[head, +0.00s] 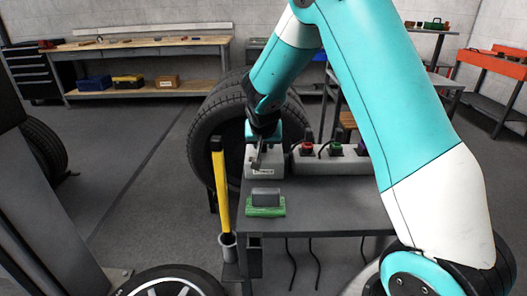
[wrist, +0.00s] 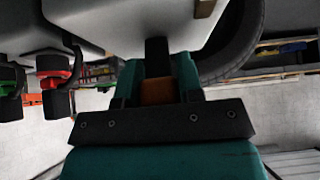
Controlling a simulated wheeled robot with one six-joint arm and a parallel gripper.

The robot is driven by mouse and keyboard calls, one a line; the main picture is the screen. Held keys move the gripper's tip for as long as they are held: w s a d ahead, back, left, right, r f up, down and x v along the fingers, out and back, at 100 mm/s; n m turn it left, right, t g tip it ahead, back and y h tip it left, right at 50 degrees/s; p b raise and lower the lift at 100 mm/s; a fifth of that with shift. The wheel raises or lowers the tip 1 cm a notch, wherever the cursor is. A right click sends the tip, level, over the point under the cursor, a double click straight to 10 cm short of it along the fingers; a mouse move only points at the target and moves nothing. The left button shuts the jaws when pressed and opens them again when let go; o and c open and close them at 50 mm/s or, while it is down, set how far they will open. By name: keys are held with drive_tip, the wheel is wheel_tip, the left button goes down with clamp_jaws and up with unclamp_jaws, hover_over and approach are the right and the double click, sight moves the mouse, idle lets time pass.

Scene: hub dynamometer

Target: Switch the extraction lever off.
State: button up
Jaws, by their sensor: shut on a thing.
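The extraction lever appears as a dark stem (wrist: 157,52) on a pale box (head: 264,166) at the back left of the grey bench. My gripper (head: 263,137) is over this box, and the arm reaches down to it from above. In the wrist view my gripper's teal fingers (wrist: 158,78) are closed around the lever's orange-brown end (wrist: 157,93). The dark stem runs from there to the box, which also shows in the wrist view (wrist: 130,22). The box's label is too small to read. The fingers partly hide the lever.
Red (head: 306,148), green (head: 335,149) and purple plugs with cables stand on a pale strip right of the box. A green-based grey block (head: 266,202) lies on the bench (head: 320,212) in front. A yellow bar (head: 221,190) stands upright at its left edge. A large tyre (head: 205,135) is behind.

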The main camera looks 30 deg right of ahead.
drive_tip(key=shift+t+b, duration=0.3)
drive_tip(key=shift+b, duration=0.15)
drive_tip(key=o, duration=0.9)
drive_tip(key=shift+s+a, duration=0.1)
drive_tip(key=shift+o, duration=0.2)
drive_tip(key=v, duration=1.7)
drive_tip(key=shift+a, duration=0.35)
drive_tip(key=shift+s+r, duration=0.1)
drive_tip(key=shift+r, duration=0.05)
